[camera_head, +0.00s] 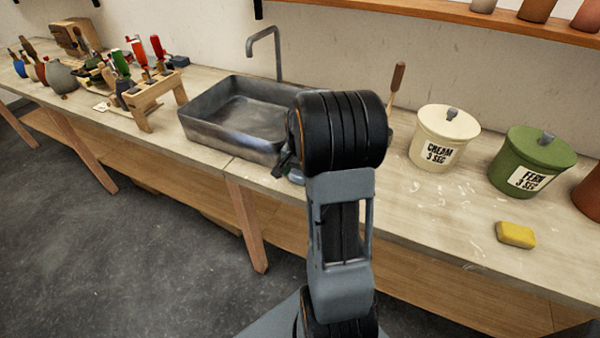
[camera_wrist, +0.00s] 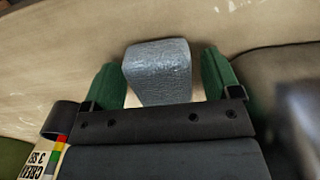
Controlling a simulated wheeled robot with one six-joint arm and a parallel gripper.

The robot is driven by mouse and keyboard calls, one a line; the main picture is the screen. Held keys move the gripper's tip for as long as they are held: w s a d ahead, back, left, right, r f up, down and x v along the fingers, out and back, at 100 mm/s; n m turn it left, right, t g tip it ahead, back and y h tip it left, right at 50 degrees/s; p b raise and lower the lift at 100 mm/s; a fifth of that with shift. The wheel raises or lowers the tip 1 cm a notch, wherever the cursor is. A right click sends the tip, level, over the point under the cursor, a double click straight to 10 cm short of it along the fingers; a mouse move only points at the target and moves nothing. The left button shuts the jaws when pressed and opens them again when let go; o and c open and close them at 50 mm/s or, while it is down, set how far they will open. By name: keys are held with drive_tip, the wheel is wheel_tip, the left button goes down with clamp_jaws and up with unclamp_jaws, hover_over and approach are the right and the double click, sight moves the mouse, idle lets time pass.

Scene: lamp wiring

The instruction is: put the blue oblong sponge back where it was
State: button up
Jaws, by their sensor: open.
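In the wrist view a grey-blue oblong block, which looks like the blue sponge (camera_wrist: 158,70), lies on the pale bench top between the green fingers of my gripper (camera_wrist: 162,80). The fingers are open, one on each side of it. A narrow gap shows at the right finger; at the left finger I cannot tell whether they touch. In the head view my arm hides most of the gripper and the sponge, beside the sink's near right corner.
The metal sink (camera_head: 222,146) stands just left of my arm. To the right are a cream jar (camera_head: 433,150), a green jar (camera_head: 515,178) and a yellow sponge (camera_head: 516,235). A wooden tool rack (camera_head: 150,100) stands left of the sink. The bench front right is mostly clear.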

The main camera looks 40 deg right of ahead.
wheel_tip(320, 180, up, 12)
drive_tip(key=f, duration=0.1)
drive_tip(key=s+a+n+t, duration=0.1)
drive_tip(key=s+a+n, duration=0.5)
drive_tip(key=a, duration=0.3)
drive_tip(key=s+a+n+t, duration=0.2)
drive_tip(key=s+a+n, duration=0.4)
drive_tip(key=a, duration=0.4)
drive_tip(key=shift+a+f+n, duration=0.3)
drive_tip(key=shift+f, duration=0.15)
drive_tip(key=shift+r+t+p, duration=0.3)
drive_tip(key=shift+r+p, duration=0.8)
